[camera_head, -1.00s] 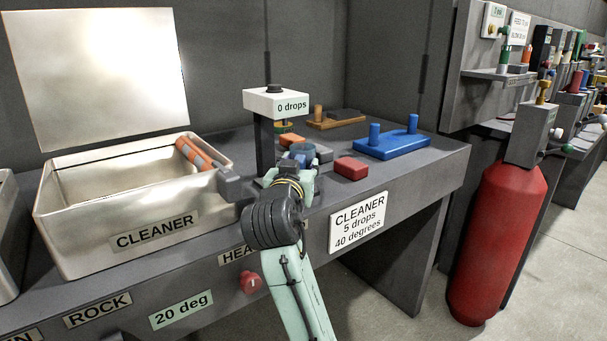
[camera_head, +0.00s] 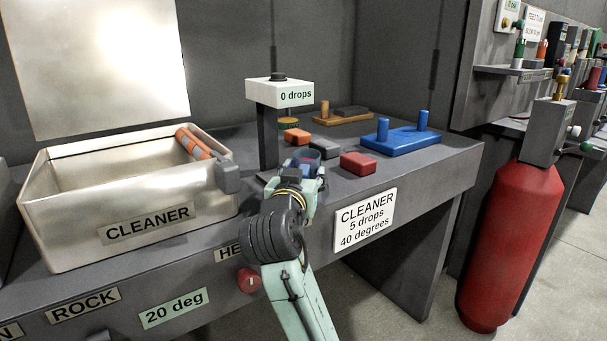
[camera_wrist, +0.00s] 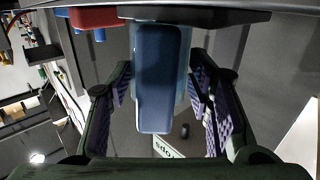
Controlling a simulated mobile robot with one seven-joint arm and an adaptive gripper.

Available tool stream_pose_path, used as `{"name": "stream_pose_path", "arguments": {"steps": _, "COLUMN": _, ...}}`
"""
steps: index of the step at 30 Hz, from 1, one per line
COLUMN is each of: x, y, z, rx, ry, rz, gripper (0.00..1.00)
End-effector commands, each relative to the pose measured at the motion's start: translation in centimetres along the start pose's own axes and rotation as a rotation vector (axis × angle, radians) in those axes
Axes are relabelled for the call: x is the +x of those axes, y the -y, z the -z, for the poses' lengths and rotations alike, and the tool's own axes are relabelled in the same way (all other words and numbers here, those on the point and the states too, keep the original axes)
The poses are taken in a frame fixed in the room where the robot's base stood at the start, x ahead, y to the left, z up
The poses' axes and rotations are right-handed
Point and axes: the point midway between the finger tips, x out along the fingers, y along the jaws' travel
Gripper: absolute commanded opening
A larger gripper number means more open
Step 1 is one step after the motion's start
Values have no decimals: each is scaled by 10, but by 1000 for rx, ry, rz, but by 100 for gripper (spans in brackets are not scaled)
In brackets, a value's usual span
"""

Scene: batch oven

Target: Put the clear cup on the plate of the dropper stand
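The clear cup (camera_head: 307,155) shows as a bluish ring in the head view, at the end of my gripper (camera_head: 307,172). In the wrist view the see-through bluish cup (camera_wrist: 186,75), with a dark blue middle, fills the gap between the fingers of my gripper (camera_wrist: 162,95). The fingers are spread, one on each side of it; whether the pads touch it is unclear. The dropper stand (camera_head: 267,137) is left of and behind the gripper, its white head (camera_head: 280,93) reading "0 drops". Its plate is mostly hidden behind my gripper.
Orange (camera_head: 297,136), grey (camera_head: 325,150) and red (camera_head: 358,163) blocks lie near the cup. A blue peg base (camera_head: 402,143) is to the right, a wooden one (camera_head: 340,119) behind.

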Motion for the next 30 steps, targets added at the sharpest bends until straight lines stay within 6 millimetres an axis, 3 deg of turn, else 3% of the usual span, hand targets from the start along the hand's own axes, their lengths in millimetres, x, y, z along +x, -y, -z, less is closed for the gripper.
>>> {"name": "stream_pose_path", "arguments": {"steps": 5, "x": 0, "y": 0, "z": 0, "rx": 0, "ry": 0, "rz": 0, "gripper": 60}}
{"name": "stream_pose_path", "arguments": {"steps": 16, "x": -2, "y": 0, "z": 4, "rx": 0, "ry": -1, "rz": 1, "gripper": 60}}
{"name": "stream_pose_path", "arguments": {"steps": 20, "x": -20, "y": 1, "z": 2, "rx": 1, "ry": -2, "rz": 3, "gripper": 60}}
{"name": "stream_pose_path", "arguments": {"steps": 30, "x": -92, "y": 1, "z": 3, "rx": 1, "ry": -4, "rz": 3, "gripper": 60}}
